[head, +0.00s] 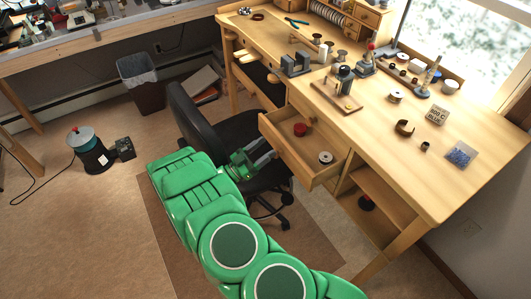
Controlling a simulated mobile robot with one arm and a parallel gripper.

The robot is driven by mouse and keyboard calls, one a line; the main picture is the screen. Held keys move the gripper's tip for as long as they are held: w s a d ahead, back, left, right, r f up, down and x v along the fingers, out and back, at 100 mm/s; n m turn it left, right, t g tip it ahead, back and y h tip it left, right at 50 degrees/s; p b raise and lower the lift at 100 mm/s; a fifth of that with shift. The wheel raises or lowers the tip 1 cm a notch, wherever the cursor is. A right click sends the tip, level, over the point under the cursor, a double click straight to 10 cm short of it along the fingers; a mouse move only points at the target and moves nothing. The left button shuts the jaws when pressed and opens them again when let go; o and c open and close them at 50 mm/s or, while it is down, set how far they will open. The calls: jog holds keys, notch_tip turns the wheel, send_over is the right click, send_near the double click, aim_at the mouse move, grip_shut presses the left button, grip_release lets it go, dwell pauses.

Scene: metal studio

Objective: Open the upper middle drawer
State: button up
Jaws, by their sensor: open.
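A wooden drawer (320,171) in the middle of the desk front stands pulled out. It holds a red round item (300,129) and a grey spool-like item (325,157). On the desk face just behind and above it is a small brown knob-like shape (313,119); I cannot tell whether it belongs to a closed drawer there. My gripper (270,156) is open, beside the outer face of the pulled-out drawer. Whether its fingers touch the drawer or a handle is too small to tell.
A black office chair (198,125) stands left of the drawer, close to my gripper. The wooden desktop (380,160) carries tools and small parts. An open shelf (375,190) is right of the drawer. A bin (143,88) and a teal-black canister (90,150) stand on the floor at left.

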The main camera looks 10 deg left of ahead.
jog(key=s+r+n+y, duration=0.25)
jog(key=n+y, duration=0.25)
jog(key=n, duration=0.6)
jog(key=s+r+n+y, duration=0.2)
jog(key=s+n+y, duration=0.2)
jog(key=n, duration=0.8)
jog(key=shift+f, duration=4.9)
jog(key=x, duration=0.8)
jog(key=shift+w+a+r+t, duration=0.2)
jog(key=shift+a+r+t, duration=0.05)
jog(key=shift+a+t, duration=0.15)
jog(key=shift+d, duration=0.1)
jog(key=shift+m, duration=0.3)
grip_shut()
